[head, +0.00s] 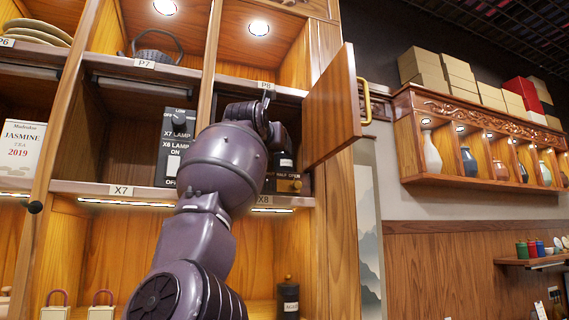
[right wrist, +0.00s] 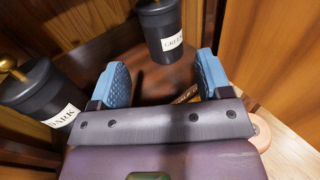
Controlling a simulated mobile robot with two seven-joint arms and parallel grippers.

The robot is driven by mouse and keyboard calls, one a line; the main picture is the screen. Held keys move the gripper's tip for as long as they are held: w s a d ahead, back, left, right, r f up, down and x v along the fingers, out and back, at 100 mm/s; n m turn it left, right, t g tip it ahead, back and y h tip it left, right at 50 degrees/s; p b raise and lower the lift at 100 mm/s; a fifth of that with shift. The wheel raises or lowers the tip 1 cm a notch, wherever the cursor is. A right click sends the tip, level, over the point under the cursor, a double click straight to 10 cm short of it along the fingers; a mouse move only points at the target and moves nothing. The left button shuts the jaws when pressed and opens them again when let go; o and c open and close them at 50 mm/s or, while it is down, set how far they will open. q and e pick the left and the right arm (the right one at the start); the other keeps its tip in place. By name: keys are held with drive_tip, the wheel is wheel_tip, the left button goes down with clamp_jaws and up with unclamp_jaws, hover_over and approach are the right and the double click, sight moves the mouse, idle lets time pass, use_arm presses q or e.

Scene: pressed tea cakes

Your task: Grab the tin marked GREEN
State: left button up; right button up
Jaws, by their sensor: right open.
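The tin marked GREEN (right wrist: 165,45) is a dark cylinder with a white label in the right wrist view. It stands just beyond my right gripper (right wrist: 162,72), whose blue fingers are apart, with the tin roughly in line with the gap between them. A second dark tin marked DARK (right wrist: 38,95), with a brass knob, is left of the left finger. In the head view my right arm reaches into the cabinet compartment above X8 and hides most of its inside. Part of a dark tin (head: 285,163) shows there, its label unreadable. My left gripper is not in view.
An open wooden door (head: 333,108) with a brass handle (head: 365,100) stands right of the compartment. A HALF OPEN plate (head: 289,184) is at its lower front. A switch panel (head: 175,145) is to the left. Another dark tin (head: 288,300) stands on the shelf below.

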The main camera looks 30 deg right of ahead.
sight(281, 155)
drive_tip(key=x, duration=0.3)
drive_tip(key=shift+d+p, duration=0.25)
drive_tip(key=shift+p, duration=0.15)
drive_tip(key=shift+w+d+r, duration=0.1)
drive_tip(key=shift+w+d, duration=0.1)
drive_tip(key=shift+w, duration=0.1)
drive_tip(key=p+x, duration=0.2)
drive_tip(key=x, duration=0.2)
drive_tip(key=shift+w+d+r, duration=0.1)
drive_tip(key=shift+d+r, duration=0.05)
drive_tip(key=shift+d, duration=0.05)
drive_tip(key=shift+w+d, duration=0.1)
drive_tip(key=shift+d, duration=0.05)
drive_tip(key=c, duration=0.7)
